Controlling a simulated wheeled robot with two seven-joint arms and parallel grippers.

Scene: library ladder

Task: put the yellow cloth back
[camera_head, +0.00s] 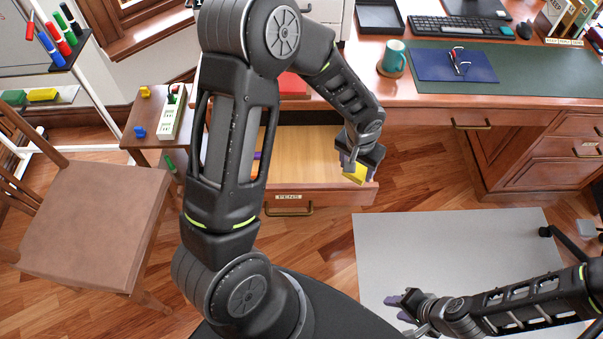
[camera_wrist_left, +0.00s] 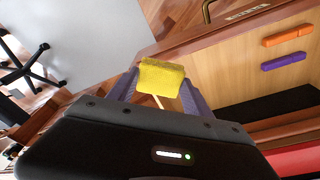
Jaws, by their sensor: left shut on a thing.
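The yellow cloth (camera_head: 355,174) is a small yellow piece at the tip of my left gripper (camera_head: 360,160), which is shut on it. In the left wrist view the cloth (camera_wrist_left: 161,76) sits between the two purple-grey fingers (camera_wrist_left: 160,92). The gripper is over the front right corner of an open drawer (camera_head: 330,198) labelled PENS. My right gripper (camera_head: 404,308) is low at the right, above a grey floor mat (camera_head: 450,235). Its fingers are too small to tell whether they are open.
An orange marker (camera_wrist_left: 287,36) and a purple one (camera_wrist_left: 283,62) lie in the drawer. The desk (camera_head: 420,88) holds a mug (camera_head: 393,56), keyboard (camera_head: 460,27) and blue folder (camera_head: 440,66). At left are a chair (camera_head: 90,215), a side table (camera_head: 150,145) and a whiteboard tray with a yellow item (camera_head: 42,95).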

